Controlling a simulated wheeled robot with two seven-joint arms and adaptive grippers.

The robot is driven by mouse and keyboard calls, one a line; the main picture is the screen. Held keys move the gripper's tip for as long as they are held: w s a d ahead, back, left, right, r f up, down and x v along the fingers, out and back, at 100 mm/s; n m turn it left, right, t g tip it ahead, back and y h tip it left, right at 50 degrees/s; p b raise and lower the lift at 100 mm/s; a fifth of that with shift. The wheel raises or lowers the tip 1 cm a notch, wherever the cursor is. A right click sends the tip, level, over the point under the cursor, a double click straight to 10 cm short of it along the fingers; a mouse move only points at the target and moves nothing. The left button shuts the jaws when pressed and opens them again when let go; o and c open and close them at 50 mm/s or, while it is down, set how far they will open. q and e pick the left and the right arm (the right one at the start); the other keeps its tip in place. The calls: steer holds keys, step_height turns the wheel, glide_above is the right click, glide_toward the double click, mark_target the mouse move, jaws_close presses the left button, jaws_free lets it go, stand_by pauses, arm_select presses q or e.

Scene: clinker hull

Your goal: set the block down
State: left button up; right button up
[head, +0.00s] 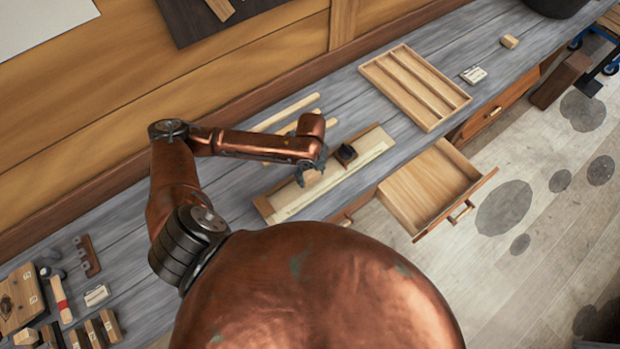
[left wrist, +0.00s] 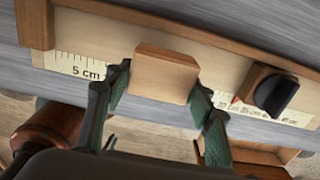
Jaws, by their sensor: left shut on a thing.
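My left gripper (head: 311,170) is shut on a tan wooden block (left wrist: 163,74), one finger on each side of it in the left wrist view. The block is over the measuring board (head: 287,205), a long pale wooden board with a raised edge and a printed scale (left wrist: 78,70) marked in cm. I cannot tell whether the block touches the board. My right gripper is not in view.
An open, empty drawer (head: 432,186) juts out in front of the bench. A divided wooden tray (head: 415,86) lies to the right of the board. Pale rods (head: 286,113) lie behind it. Blocks and tools (head: 62,300) stand at bottom left. Bare bench top lies left of the board.

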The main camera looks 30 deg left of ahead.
mark_target(310, 179)
arm_select(q)
steer(key=shift+w+a+f, duration=0.1)
steer(key=shift+a+f, duration=0.05)
steer(key=shift+f, duration=0.75)
steer(key=shift+a+f, duration=0.1)
steer(key=shift+f, duration=0.8)
steer(key=shift+f, duration=0.1)
steer(key=o, duration=1.2)
steer(key=shift+c, duration=0.2)
step_height(310, 179, up, 12)
steer(key=shift+r, duration=0.1)
